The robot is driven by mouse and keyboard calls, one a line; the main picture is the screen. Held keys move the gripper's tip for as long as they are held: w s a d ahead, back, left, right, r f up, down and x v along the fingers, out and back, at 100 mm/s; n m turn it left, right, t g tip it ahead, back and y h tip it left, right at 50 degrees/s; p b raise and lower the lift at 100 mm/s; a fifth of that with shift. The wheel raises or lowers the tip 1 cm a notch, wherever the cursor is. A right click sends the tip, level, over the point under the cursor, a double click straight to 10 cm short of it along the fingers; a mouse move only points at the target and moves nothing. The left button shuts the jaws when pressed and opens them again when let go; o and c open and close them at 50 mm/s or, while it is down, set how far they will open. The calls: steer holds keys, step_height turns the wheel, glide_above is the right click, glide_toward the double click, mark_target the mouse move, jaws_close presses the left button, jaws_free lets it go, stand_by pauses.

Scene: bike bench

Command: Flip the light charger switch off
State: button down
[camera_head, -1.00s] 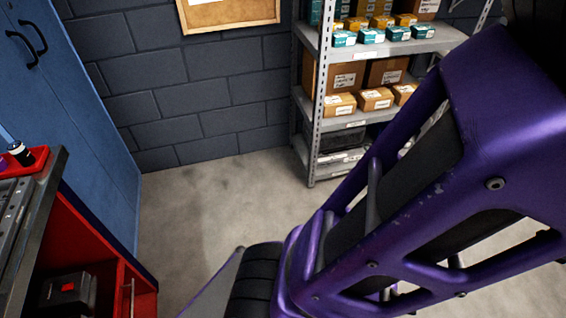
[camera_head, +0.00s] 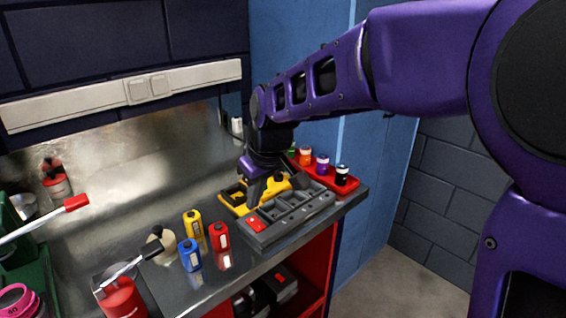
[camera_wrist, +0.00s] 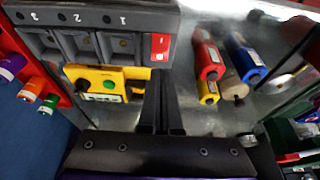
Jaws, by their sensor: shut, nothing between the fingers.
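The charger is a grey unit (camera_head: 290,212) with a row of open bays, lying on the bench near its right end. Its red switch (camera_head: 255,223) is at the near-left end. In the wrist view the charger (camera_wrist: 75,43) shows numbered bays at top left, and the red switch (camera_wrist: 160,46) has a small white mark. I cannot tell which way the switch is tipped. My gripper (camera_head: 262,192) points down behind the charger, over a yellow device. In the wrist view its shut, empty fingers (camera_wrist: 160,90) lie below the switch in the picture, apparently apart from it.
A yellow device (camera_wrist: 105,86) lies beside the charger. A red tray (camera_head: 345,186) with several small bottles is at the right, by a blue cabinet (camera_head: 380,160).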

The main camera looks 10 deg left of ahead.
mark_target(251, 220)
steer(key=shift+d+b+x, duration=0.15)
steer(key=shift+x, duration=0.8)
steer(key=shift+d+b+x, duration=0.15)
steer(key=shift+d+x, duration=0.05)
steer(key=shift+x, duration=0.75)
steer(key=shift+s+f, duration=0.15)
steer(key=shift+s, duration=0.05)
